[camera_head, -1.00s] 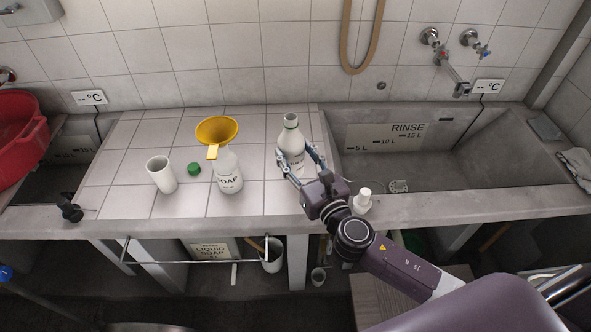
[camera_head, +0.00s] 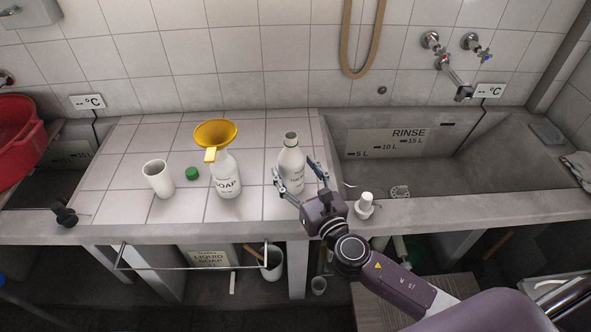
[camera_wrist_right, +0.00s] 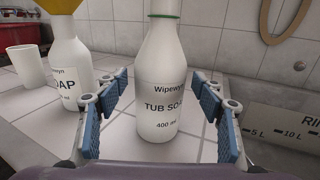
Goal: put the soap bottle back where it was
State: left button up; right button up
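The white tub soap bottle (camera_head: 291,170) with a green neck ring stands upright on the tiled counter, near its right end by the rinse basin. Its label reads "Tub soap" in the right wrist view (camera_wrist_right: 163,90). My right gripper (camera_head: 295,172) is open, with one finger on each side of the bottle. The wrist view shows gaps between the blue finger pads (camera_wrist_right: 160,115) and the bottle. A second white soap bottle (camera_head: 227,180) stands to the left with a yellow funnel (camera_head: 215,133) in its neck. My left gripper is not in view.
A white cup (camera_head: 158,178) and a green cap (camera_head: 192,174) are on the counter at left. A white pump head (camera_head: 365,204) stands on the front ledge, right of my gripper. The rinse basin (camera_head: 470,160) lies to the right. Bare tiles separate the two bottles.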

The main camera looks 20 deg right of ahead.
jog(key=shift+s+r, duration=0.1)
jog(key=shift+r, duration=0.1)
jog(key=s, duration=0.3)
jog(key=s+b, duration=0.1)
jog(key=s, duration=0.3)
jog(key=s+d+b, duration=0.1)
jog(key=s, duration=0.3)
jog(key=shift+d+f, duration=0.1)
jog(key=shift+s, duration=0.4)
